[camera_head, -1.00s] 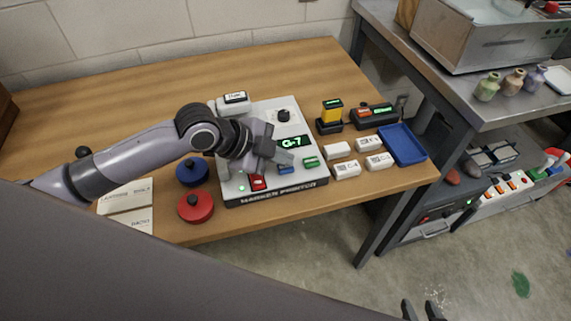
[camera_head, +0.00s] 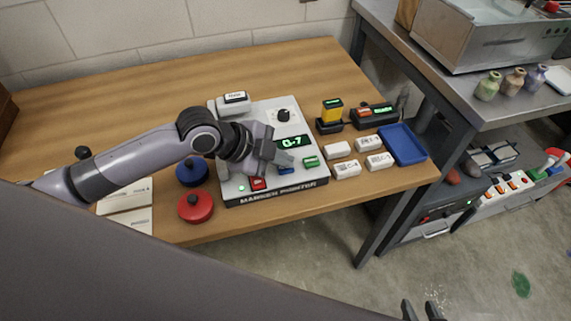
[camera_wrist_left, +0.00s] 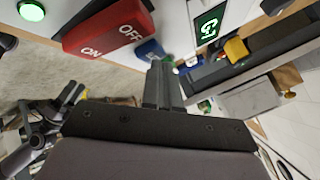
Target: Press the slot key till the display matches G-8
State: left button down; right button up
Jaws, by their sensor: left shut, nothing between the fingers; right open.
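The marker printer (camera_head: 258,120) lies on the wooden table, and its lit display (camera_head: 293,141) reads G-7. The display also shows at the top of the left wrist view (camera_wrist_left: 209,24). Along its front are a red ON/OFF switch (camera_head: 258,184), a blue key (camera_head: 286,171) and a green key (camera_head: 311,162); I cannot read which is the slot key. My left gripper (camera_head: 284,159) is shut and empty, just above the blue key. In the left wrist view its fingertips (camera_wrist_left: 160,66) are close to the blue key (camera_wrist_left: 149,48); contact is unclear. My right gripper (camera_head: 421,311) is open at the bottom edge.
A blue tray (camera_head: 421,157) and several white labelled blocks (camera_head: 346,169) lie right of the printer. A yellow-topped device (camera_head: 331,113) stands behind them. Blue (camera_head: 191,172) and red (camera_head: 196,206) round items sit to the left, beside cards (camera_head: 127,195).

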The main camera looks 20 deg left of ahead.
aim_at(281, 170)
pick_arm(q)
jog(key=shift+f, duration=0.2)
jog(key=shift+r, duration=0.15)
jog(key=shift+r+p, duration=0.75)
jog(key=shift+p, duration=0.2)
notch_tip(281, 170, up, 5)
jog(key=p, duration=0.5)
jog(key=shift+r, duration=0.1)
jog(key=shift+s, duration=0.1)
dwell(0.6)
